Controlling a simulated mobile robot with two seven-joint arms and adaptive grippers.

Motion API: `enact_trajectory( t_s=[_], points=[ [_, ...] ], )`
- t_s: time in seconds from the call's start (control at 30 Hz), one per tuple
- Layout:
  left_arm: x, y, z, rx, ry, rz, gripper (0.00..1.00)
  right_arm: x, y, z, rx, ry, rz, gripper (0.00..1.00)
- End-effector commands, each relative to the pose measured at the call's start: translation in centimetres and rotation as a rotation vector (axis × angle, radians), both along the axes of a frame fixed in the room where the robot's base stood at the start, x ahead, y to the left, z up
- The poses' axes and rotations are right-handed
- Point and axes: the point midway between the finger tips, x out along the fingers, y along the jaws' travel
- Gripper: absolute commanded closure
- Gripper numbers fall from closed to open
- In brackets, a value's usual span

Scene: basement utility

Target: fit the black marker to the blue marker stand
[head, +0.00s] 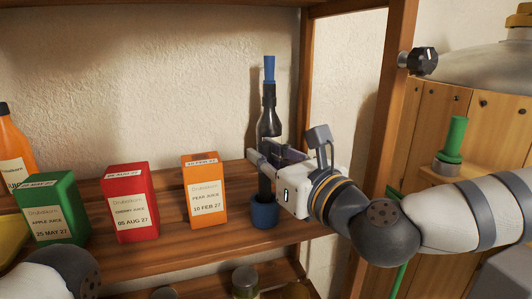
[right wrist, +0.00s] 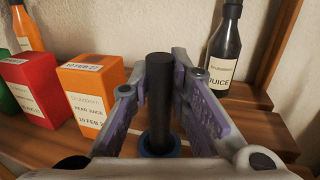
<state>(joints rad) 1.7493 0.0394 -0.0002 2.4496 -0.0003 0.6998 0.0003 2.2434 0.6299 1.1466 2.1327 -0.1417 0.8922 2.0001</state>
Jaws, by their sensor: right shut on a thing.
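The black marker (right wrist: 160,85) stands upright between the purple-padded fingers of my right gripper (head: 262,160), which is shut on it. In the head view the fingers hide its upper part, and its lower part (head: 265,187) shows below them. The blue marker stand (head: 264,212) is a small round cup on the wooden shelf, directly under the marker. In the right wrist view its blue rim (right wrist: 173,151) shows around the marker's lower end. The lower end is at or inside the cup's mouth; I cannot tell how deep. My left gripper is out of view.
A dark bottle with a blue top (head: 269,96) stands just behind my right gripper. Orange (head: 205,190), red (head: 130,203) and green (head: 52,210) juice cartons stand to the left. A wooden post (head: 385,130) rises right of the stand. The shelf front between orange carton and stand is clear.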

Motion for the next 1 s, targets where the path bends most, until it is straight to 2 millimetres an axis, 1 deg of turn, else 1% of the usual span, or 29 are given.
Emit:
enact_trajectory(
  t_s=[0.03,0.9,0.93,0.97,1.0],
  points=[
    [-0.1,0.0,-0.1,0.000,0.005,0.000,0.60,0.0,0.0,-0.3,0.001,0.003,0.000,1.00],
    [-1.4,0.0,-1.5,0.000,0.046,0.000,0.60,0.0,0.0,-3.0,0.000,0.002,0.000,1.00],
    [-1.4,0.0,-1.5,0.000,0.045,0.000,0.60,0.0,0.0,-2.9,0.000,0.002,0.000,0.79],
    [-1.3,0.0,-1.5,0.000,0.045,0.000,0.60,0.0,0.0,-2.8,-0.001,0.001,0.000,0.72],
    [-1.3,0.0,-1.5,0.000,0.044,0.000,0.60,0.0,0.0,-2.8,-0.001,0.001,0.000,0.63]
  ],
)
